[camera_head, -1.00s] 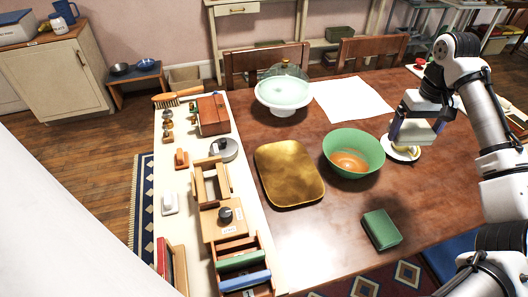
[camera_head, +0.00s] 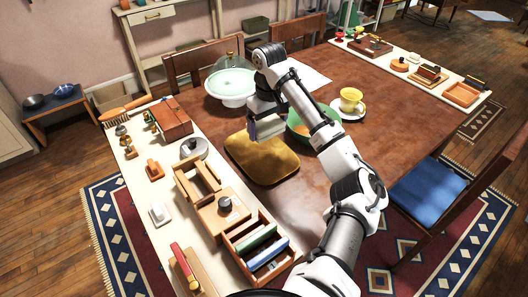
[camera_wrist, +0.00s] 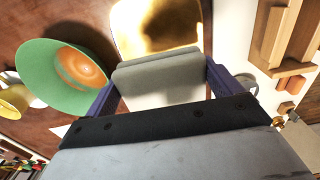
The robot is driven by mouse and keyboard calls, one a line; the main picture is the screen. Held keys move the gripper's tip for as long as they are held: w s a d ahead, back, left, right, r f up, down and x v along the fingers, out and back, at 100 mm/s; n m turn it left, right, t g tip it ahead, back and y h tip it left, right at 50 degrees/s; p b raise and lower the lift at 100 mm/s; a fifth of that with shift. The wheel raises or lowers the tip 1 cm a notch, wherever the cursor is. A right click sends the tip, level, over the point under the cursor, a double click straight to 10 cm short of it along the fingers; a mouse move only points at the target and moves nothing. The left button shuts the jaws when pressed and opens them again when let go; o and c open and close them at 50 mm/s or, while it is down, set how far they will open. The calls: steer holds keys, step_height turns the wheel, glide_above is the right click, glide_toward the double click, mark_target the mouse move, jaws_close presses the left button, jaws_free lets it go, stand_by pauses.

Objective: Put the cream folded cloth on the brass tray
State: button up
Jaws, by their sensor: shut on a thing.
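My gripper (camera_head: 266,132) is shut on the cream folded cloth (camera_wrist: 160,82), which sits between its two blue fingers in the wrist view. In the head view the cloth shows only as a small pale patch (camera_head: 270,126), mostly hidden by my gripper. The brass tray (camera_head: 262,165) lies on the wooden table, with a golden rounded shape. My gripper and the cloth are over its far part in the head view, apparently above it. In the wrist view the tray (camera_wrist: 150,25) shows beyond the cloth, partly covered by it.
A green bowl (camera_head: 299,122) stands right of the tray, partly behind my arm. A yellow cup (camera_head: 350,98) on a saucer is farther right. A domed cake stand (camera_head: 231,85) stands behind the tray. A pale side surface with wooden boxes (camera_head: 195,180) borders the tray's left.

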glide_above(268, 159)
step_height(268, 159, down, 6)
steer(key=shift+d+f+p, duration=0.1)
steer(key=shift+f+p, duration=0.1)
steer(key=shift+p, duration=0.25)
steer(key=shift+f+p, duration=0.4)
steer(key=shift+f, duration=1.95)
steer(key=shift+f, duration=0.1)
steer(key=o, duration=1)
step_height(268, 159, up, 12)
steer(key=shift+r+b, duration=0.15)
steer(key=shift+b, duration=0.85)
